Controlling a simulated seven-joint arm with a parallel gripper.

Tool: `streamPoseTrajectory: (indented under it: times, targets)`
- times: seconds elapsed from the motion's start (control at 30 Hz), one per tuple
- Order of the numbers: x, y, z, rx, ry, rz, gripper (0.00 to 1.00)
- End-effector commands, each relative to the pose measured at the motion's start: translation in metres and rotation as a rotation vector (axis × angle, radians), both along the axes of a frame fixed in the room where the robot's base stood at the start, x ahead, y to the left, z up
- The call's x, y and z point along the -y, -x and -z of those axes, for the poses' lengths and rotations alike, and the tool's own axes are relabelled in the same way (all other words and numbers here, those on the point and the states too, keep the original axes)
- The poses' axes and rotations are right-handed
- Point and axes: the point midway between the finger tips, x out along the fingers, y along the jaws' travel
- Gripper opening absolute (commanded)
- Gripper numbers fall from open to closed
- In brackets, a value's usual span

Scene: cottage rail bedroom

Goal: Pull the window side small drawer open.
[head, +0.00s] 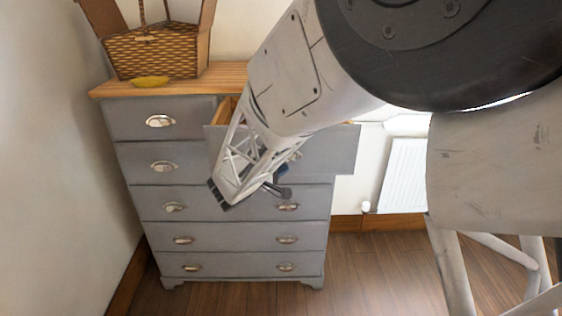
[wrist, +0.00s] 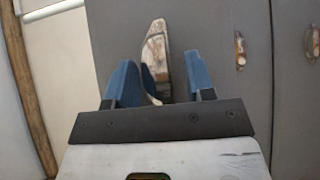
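The window side small drawer (head: 338,152) is the top right one of a grey chest. It stands out from the chest, with its wooden side (head: 228,107) showing. My gripper (head: 282,178) is in front of the drawer's face, and my arm hides much of that face. In the wrist view, the drawer's metal cup handle (wrist: 157,55) shows between and just beyond the blue fingers of my gripper (wrist: 160,84). The fingers are apart, with the left one close to the handle. I cannot tell whether it touches.
A wicker basket (head: 150,52) and a yellow object (head: 150,82) are on the chest top (head: 112,90). The other drawers, such as the top left one (head: 125,120), are shut. A white radiator (head: 405,175) is at the right. Wooden floor (head: 360,270) is clear in front.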

Motion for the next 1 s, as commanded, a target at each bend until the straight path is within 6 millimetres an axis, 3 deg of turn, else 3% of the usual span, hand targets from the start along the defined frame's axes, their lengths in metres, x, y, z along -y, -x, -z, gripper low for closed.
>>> streamPoseTrajectory:
  times: [0.37,1.0]
  targets:
    - [-0.006,0.005,-0.003,0.004,-0.001,0.000,0.49]
    - [-0.049,0.049,-0.001,0.001,-0.001,-0.001,0.49]
